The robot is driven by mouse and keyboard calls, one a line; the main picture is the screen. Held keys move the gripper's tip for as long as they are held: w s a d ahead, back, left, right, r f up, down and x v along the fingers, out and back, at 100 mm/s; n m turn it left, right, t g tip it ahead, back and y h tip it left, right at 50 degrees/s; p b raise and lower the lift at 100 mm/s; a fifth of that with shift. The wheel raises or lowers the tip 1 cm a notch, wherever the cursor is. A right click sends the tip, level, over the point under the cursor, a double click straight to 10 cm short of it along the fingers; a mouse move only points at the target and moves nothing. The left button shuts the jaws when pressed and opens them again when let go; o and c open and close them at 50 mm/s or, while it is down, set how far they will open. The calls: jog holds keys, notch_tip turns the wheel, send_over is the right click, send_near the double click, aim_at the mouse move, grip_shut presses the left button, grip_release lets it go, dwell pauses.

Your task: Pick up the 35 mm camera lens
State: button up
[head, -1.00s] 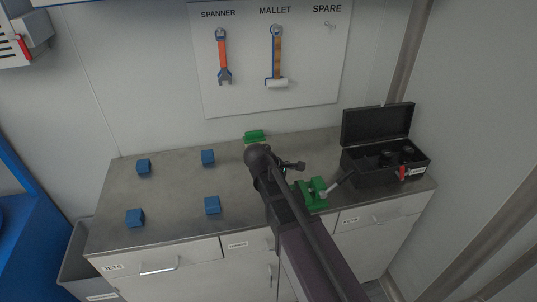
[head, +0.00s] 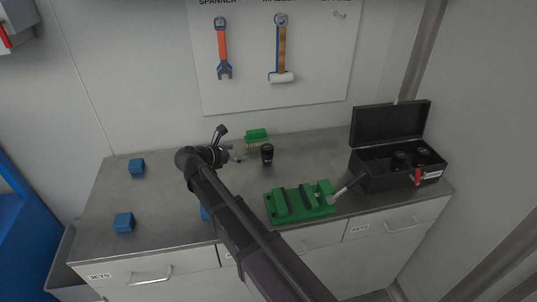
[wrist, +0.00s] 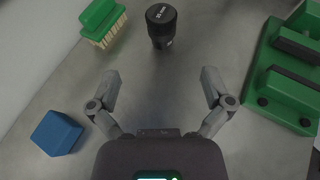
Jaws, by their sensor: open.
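The 35 mm camera lens (head: 267,154) is a small black cylinder standing upright on the grey worktop. In the wrist view the lens (wrist: 162,30) shows its marked top at the upper middle, ahead of my fingertips. My gripper (wrist: 160,78) is open and empty, its two fingers spread apart with bare worktop between them. In the head view my gripper (head: 237,155) is to the left of the lens, apart from it.
A green brush (head: 257,135) lies behind the lens. A green vise (head: 300,202) stands to the front right. An open black case (head: 374,184) holding dark cylinders is at the right. Blue blocks (head: 124,222) stand on the left, one partly hidden by my arm.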

aim_at(262, 150)
jog(key=shift+b+x, duration=1.7)
jog(key=shift+x, duration=2.7)
jog(key=shift+d, duration=0.1)
jog(key=shift+b+x, duration=1.05)
jog(key=shift+x, duration=1.55)
jog(key=shift+s+f, duration=0.1)
jog(key=c, duration=1.3)
